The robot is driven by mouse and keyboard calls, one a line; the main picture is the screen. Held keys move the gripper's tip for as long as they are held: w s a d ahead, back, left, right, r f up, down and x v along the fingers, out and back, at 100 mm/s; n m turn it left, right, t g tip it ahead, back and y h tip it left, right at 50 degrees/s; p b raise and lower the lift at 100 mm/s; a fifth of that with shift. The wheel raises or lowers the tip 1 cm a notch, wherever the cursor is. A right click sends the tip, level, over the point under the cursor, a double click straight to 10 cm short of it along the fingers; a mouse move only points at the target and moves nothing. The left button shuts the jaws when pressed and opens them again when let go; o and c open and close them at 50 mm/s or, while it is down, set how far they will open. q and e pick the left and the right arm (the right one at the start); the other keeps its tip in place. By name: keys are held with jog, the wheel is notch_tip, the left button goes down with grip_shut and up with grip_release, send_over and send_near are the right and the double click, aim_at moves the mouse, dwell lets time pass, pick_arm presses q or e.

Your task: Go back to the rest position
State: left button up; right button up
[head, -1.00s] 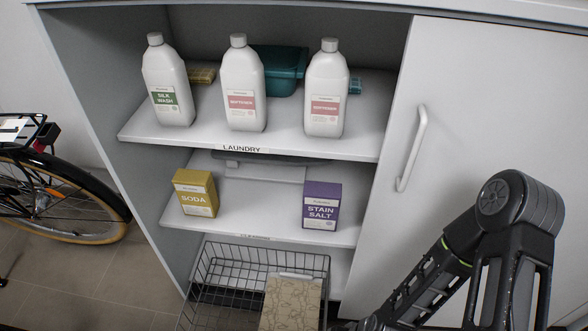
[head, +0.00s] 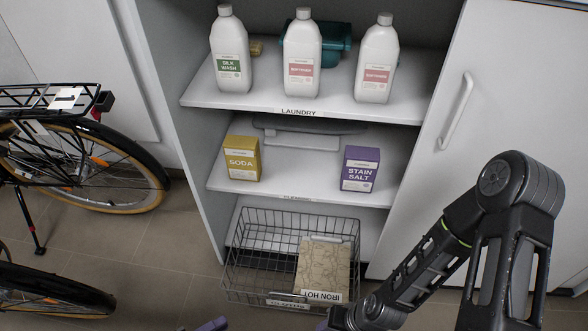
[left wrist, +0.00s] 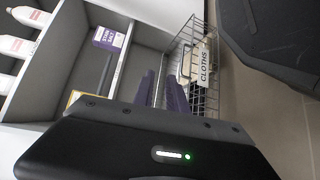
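My left gripper (left wrist: 163,86) shows in the left wrist view as two purple fingers with a narrow gap between them and nothing held. In the head view only a purple tip of the left gripper (head: 212,325) shows at the bottom edge, in front of and below the wire basket. My right arm comes in from the right, bent at the elbow, with its forearm running down to the bottom middle. A purple bit of the right gripper (head: 322,326) shows at the bottom edge; the rest is cut off.
An open cabinet holds several bottles on its upper shelf (head: 255,98), a soda box (head: 242,160) and stain salt box (head: 360,170) on the middle shelf, and a wire basket (head: 262,222) with a patterned item (head: 325,265) below. A bicycle (head: 80,165) stands left. Floor between is clear.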

pick_arm(q)
jog(key=s+d+f+m+g+y+b, duration=0.1)
jog(key=s+d+f+m+g+b, duration=0.15)
jog(key=d+g, duration=0.35)
jog(key=s+d+f+m+g+y+b, duration=0.1)
jog(key=s+d+f+m+g+b, duration=0.1)
jog(key=d+f+m+g+b, duration=0.25)
jog(key=w+d+r+y+b, duration=0.1)
jog(key=w+d+y+b, duration=0.25)
jog(key=w+y, duration=0.2)
notch_tip(320, 180, up, 26)
jog(key=s+d+p, duration=0.1)
jog(key=p, duration=2.4)
jog(key=shift+d+m+y+p, duration=0.25)
jog(key=shift+m+y+p, duration=0.1)
jog(key=shift+m+p, duration=0.05)
